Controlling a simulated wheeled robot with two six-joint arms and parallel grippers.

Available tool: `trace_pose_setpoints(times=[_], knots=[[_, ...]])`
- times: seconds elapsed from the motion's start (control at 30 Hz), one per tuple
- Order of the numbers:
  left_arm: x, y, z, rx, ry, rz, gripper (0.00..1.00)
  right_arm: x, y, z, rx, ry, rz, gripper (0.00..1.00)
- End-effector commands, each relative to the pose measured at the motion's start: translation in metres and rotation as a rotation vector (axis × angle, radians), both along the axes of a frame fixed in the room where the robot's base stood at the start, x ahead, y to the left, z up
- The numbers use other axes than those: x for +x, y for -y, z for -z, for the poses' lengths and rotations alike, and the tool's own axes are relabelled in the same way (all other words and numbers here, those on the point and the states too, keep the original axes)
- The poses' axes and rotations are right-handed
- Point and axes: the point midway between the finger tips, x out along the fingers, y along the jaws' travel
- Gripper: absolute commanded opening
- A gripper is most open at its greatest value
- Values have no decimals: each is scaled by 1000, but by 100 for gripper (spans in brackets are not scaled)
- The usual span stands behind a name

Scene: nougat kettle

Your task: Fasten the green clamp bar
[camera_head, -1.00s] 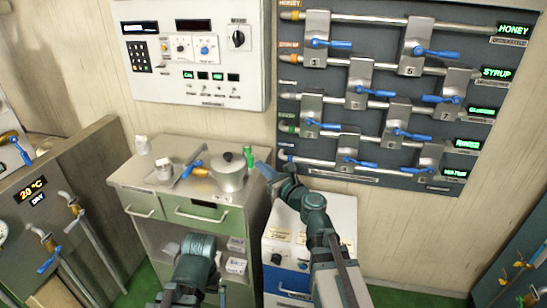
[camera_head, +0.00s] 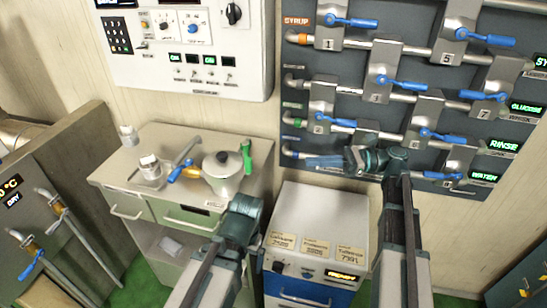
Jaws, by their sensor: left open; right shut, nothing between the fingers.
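A green upright piece (camera_head: 246,156) stands at the right side of a lidded metal pot (camera_head: 222,168) on the cabinet top; I cannot tell whether it is the clamp bar or whether it is fastened. My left gripper (camera_head: 244,207) is in front of the cabinet's right edge, below and apart from the green piece. It is open, but its own housing hides its fingers. My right gripper (camera_head: 325,161) points left in front of the lower valve panel, above the white box. It is shut and empty, apart from the pot and the green piece.
The valve panel (camera_head: 297,102) has several blue levers. A white box (camera_head: 322,220) with labels and a display stands below it, between my arms.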

Motion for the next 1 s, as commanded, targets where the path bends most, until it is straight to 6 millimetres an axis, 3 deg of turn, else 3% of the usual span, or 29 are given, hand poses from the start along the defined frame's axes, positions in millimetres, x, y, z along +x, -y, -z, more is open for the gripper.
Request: trace_pose_setpoints(times=[0.17,0.7,1.0], knots=[[0,0,0,0,0,0,100,0,-15,0,0,0,-1,0],[0,0,0,0,0,0,100,4,-116,0,0,0,0,0],[0,0,0,0,0,0,100,5,-139,0,0,0,2,0]])
